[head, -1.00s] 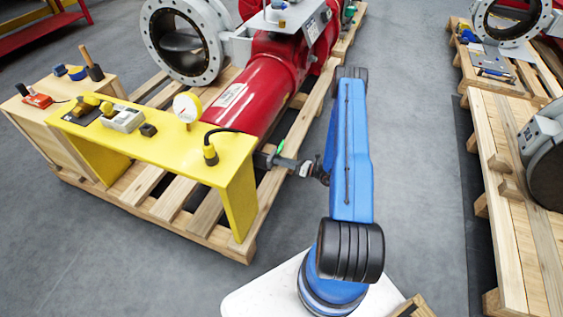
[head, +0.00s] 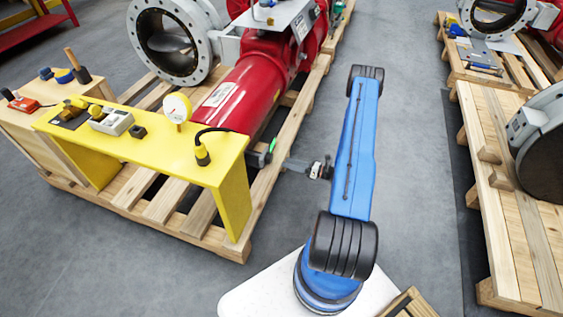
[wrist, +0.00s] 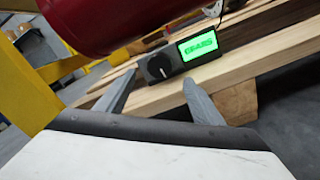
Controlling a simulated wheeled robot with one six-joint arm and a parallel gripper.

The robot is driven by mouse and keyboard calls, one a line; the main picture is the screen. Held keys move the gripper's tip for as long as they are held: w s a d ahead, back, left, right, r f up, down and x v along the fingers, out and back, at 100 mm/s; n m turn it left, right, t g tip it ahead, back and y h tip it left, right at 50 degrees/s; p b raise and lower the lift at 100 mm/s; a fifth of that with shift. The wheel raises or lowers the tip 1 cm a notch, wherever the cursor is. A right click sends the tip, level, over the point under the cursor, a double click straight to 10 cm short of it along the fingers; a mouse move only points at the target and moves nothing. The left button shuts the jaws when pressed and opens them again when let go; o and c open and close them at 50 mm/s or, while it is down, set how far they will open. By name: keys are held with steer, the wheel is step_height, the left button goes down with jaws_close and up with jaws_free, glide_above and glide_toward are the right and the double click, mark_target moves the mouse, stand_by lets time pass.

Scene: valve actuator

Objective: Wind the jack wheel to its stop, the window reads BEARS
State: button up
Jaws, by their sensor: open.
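The jack unit is a small dark box (wrist: 172,62) with a round knob-like wheel (wrist: 158,66), which carries a pale pointer mark, on its face. Its lit green window (wrist: 198,45) shows dark letters, too blurred to read surely. My gripper (head: 288,164) is open and empty, apart from the unit. In the wrist view its fingers (wrist: 158,82) stand left and right below the wheel.
The yellow bench (head: 150,152) stands just left of the unit, with a gauge (head: 177,108) and a cable on top. The red cylinder (head: 240,88) lies above and behind. Pallet timber (head: 272,180) runs beside the unit.

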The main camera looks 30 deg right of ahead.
steer(key=v, duration=0.9)
stand_by(0.3)
steer(key=a+r+n+g, duration=0.5)
steer(key=a+r+n, duration=0.15)
steer(key=r, duration=0.55)
steer(key=a+r+n+g, duration=0.4)
steer(key=a+r+n, duration=0.25)
steer(key=r, duration=0.55)
steer(key=a+r+n+g, duration=0.5)
steer(key=a+r+n, duration=0.15)
steer(key=r, duration=0.55)
steer(key=s+a+r+n+h, duration=0.6)
steer(key=s+a+r+n, duration=0.25)
steer(key=s+r, duration=0.45)
steer(key=s+a+r+n+t+h, duration=0.1)
steer(key=s+r+n+t+h, duration=0.3)
steer(key=s+r+n, duration=0.3)
steer(key=shift+s+a+r+t+h, duration=0.25)
steer(key=shift+s+h, duration=0.25)
steer(key=shift+s, duration=2.4)
